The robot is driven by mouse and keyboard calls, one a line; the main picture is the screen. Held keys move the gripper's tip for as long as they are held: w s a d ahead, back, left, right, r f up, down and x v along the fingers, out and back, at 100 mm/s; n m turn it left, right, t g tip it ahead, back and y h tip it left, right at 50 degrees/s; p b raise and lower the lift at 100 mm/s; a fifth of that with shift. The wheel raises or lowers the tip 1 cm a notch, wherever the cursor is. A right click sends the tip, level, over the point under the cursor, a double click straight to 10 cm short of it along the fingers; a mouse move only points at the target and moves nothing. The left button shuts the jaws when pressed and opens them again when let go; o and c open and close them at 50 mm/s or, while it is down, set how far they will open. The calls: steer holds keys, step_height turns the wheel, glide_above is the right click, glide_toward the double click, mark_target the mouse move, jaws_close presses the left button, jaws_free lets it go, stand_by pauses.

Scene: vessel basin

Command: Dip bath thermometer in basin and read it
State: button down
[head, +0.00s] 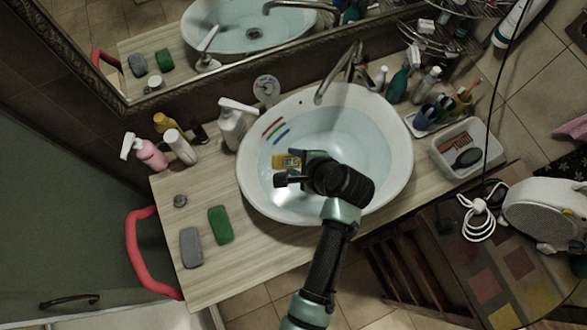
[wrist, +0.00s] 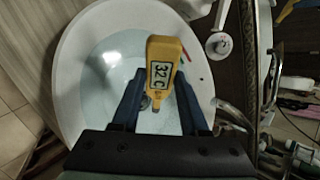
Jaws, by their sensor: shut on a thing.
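The yellow bath thermometer (head: 287,161) is over the white basin (head: 398,178), which holds pale blue water (head: 345,135). My gripper (head: 287,169) is shut on the thermometer. In the wrist view the thermometer (wrist: 163,60) stands between the dark blue fingers of my gripper (wrist: 157,98), its display facing the camera and reading 32 C. Its narrow end points toward my gripper in that picture. I cannot tell whether its tip touches the water. My arm hides part of the basin's near side.
Left of the basin are a white pump bottle (head: 232,124), a pink bottle (head: 150,153), a green sponge (head: 220,225) and a grey sponge (head: 191,247). The faucet (head: 340,72) rises behind. Bottles and a tray (head: 467,147) stand right. The front-left counter (head: 240,268) has free room.

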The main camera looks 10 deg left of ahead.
steer(key=shift+r, duration=0.15)
stand_by(0.4)
steer(key=shift+r, duration=1.4)
